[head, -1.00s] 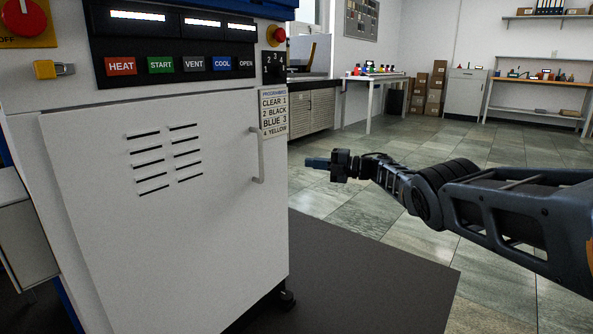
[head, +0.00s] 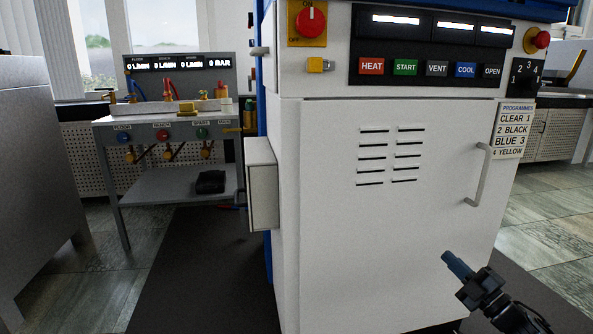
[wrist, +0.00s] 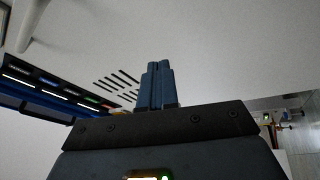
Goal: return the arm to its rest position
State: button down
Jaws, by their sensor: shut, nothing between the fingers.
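My gripper (head: 450,261) is in the lower right of the head view, in front of the lower right part of the white press cabinet (head: 335,240). Its blue fingers are together with nothing between them. In the wrist view the fingers (wrist: 157,68) point up the picture, side by side, with the pale cabinet front behind them. Most of my arm is outside the head view; only the wrist end shows at the bottom right.
The cabinet door has a vertical handle (head: 480,175) above and right of my gripper. A button panel (head: 430,69) and a red knob (head: 311,19) sit above the door. A grey bench with gauges (head: 180,113) stands at left. Tiled floor (head: 560,228) is clear at right.

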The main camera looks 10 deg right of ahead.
jog(key=s+a+f+m+t+h, duration=0.1)
jog(key=s+a+f+m+h, duration=0.3)
jog(key=s+a, duration=0.6)
jog(key=s+a+f+m+h, duration=0.1)
jog(key=s+a+f+m, duration=0.45)
jog(key=s+a, duration=0.5)
jog(key=s+a+r+m+g+h, duration=0.1)
jog(key=s+a+r+m+g, duration=0.2)
jog(key=s, duration=0.8)
jog(key=s+a+r+m+g+h, duration=0.1)
jog(key=s+a+r+m, duration=0.3)
jog(key=s, duration=0.8)
jog(key=s+r+g, duration=0.2)
jog(key=s+r, duration=0.6)
jog(key=s, duration=0.2)
notch_tip(320, 180, up, 32)
jog(key=p, duration=3.2)
jog(key=shift+w+r+y, duration=0.15)
jog(key=shift+w+y, duration=0.15)
jog(key=shift+y, duration=0.1)
jog(key=shift+m, duration=0.25)
